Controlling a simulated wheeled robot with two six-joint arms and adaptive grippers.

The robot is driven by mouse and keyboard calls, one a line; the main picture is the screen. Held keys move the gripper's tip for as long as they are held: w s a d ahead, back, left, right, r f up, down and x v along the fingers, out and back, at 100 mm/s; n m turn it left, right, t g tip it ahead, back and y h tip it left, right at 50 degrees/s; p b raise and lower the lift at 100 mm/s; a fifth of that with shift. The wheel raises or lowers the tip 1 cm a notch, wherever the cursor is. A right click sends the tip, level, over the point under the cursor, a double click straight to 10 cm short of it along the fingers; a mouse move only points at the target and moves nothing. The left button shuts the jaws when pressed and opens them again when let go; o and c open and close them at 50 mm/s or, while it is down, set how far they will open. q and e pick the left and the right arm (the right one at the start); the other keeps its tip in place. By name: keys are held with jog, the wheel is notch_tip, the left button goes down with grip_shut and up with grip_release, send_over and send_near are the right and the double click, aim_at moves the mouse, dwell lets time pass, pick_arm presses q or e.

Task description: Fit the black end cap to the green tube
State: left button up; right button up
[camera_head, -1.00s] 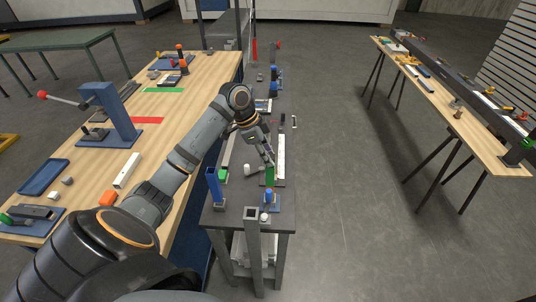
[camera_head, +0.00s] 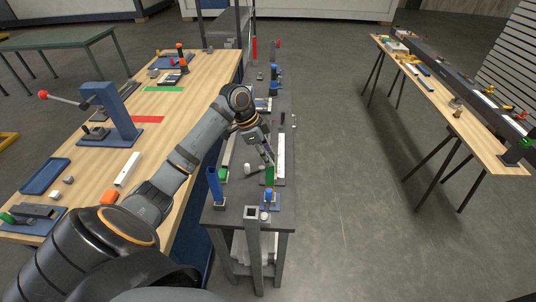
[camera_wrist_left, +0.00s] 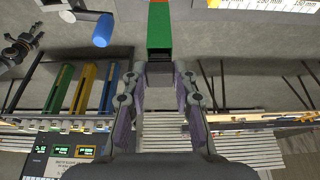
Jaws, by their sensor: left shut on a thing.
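The green tube (camera_wrist_left: 159,28) shows in the left wrist view with its near end facing my fingers. It also shows as a short green piece in the head view (camera_head: 269,176), on the narrow dark bench. My left gripper (camera_head: 269,161) is over the bench at the tube's end. In the left wrist view my left gripper (camera_wrist_left: 160,76) is shut on the black end cap (camera_wrist_left: 160,72), a dark block between the fingertips. The cap is in line with the tube's end and appears to meet it; I cannot tell whether it is seated. My right gripper is not in view.
A white ruler strip (camera_head: 281,150) lies beside the tube. A blue-topped clamp (camera_head: 268,198) and a blue upright (camera_head: 214,186) stand close by. The wooden workbench (camera_head: 190,105) with a blue press (camera_head: 117,115) is at the left. Open floor (camera_head: 345,215) lies right of the bench.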

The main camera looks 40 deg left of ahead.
pick_arm(q)
jog(key=shift+f, duration=0.6)
jog(key=o, duration=0.9)
jog(key=o, duration=0.6)
jog(key=shift+c, duration=0.2)
notch_tip(320, 180, up, 7)
jog(key=p, duration=0.7)
jog(key=shift+r, duration=0.1)
